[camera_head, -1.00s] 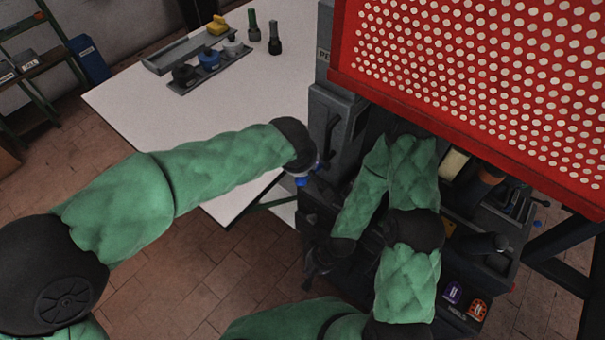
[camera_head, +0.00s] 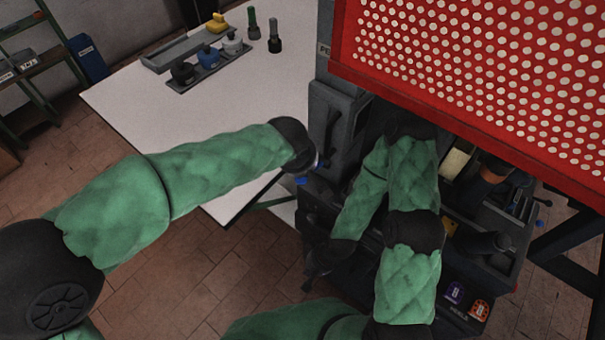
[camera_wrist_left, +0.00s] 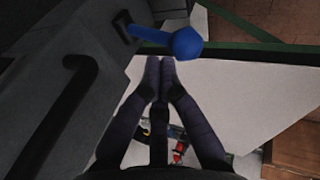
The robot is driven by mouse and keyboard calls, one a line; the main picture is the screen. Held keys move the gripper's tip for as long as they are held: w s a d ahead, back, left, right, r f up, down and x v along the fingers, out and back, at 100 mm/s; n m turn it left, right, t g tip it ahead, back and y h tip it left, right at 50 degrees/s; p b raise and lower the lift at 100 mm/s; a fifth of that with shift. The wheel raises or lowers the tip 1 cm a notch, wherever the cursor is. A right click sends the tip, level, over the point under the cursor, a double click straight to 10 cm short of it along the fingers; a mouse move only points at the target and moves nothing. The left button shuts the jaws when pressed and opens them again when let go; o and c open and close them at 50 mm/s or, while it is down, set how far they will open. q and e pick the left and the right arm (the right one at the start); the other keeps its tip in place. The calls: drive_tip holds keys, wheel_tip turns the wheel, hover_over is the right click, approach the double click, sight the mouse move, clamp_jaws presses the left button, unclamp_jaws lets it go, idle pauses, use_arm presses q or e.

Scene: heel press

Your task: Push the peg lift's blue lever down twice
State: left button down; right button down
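The blue lever's round knob (camera_wrist_left: 186,45) and its short arm stick out of a slot in the dark grey machine in the left wrist view. In the head view a bit of the blue knob (camera_head: 302,181) shows below my left wrist. My left gripper (camera_wrist_left: 159,72) has its two fingertips together with nothing between them. The tips are just beside the knob; I cannot tell if they touch it. In the head view the left gripper is hidden by its wrist. My right gripper (camera_head: 314,272) hangs low before the machine, dark on dark, and its opening is unclear.
A black bar handle (camera_head: 331,128) is on the machine's grey housing, also close left in the left wrist view. A white table (camera_head: 200,115) holds a tray of spools. A red perforated panel (camera_head: 480,80) overhangs at right. A box of tools (camera_head: 500,225) stands below it.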

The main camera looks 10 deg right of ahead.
use_arm(q)
drive_tip(key=shift+s+a+f+b, duration=0.25)
drive_tip(key=shift+a+f+b, duration=0.05)
drive_tip(key=shift+f+b, duration=0.8)
drive_tip(key=shift+s+a+f+b, duration=0.2)
drive_tip(key=shift+a+f+b, duration=0.1)
drive_tip(key=shift+f+b, duration=0.75)
drive_tip(key=shift+s+a+f+b, duration=0.3)
drive_tip(key=shift+f+b, duration=0.65)
drive_tip(key=shift+b, duration=0.3)
idle(3.7)
drive_tip(key=shift+s+a+f+b, duration=0.15)
drive_tip(key=shift+a+f+b, duration=0.05)
drive_tip(key=shift+f+b, duration=0.15)
idle(0.5)
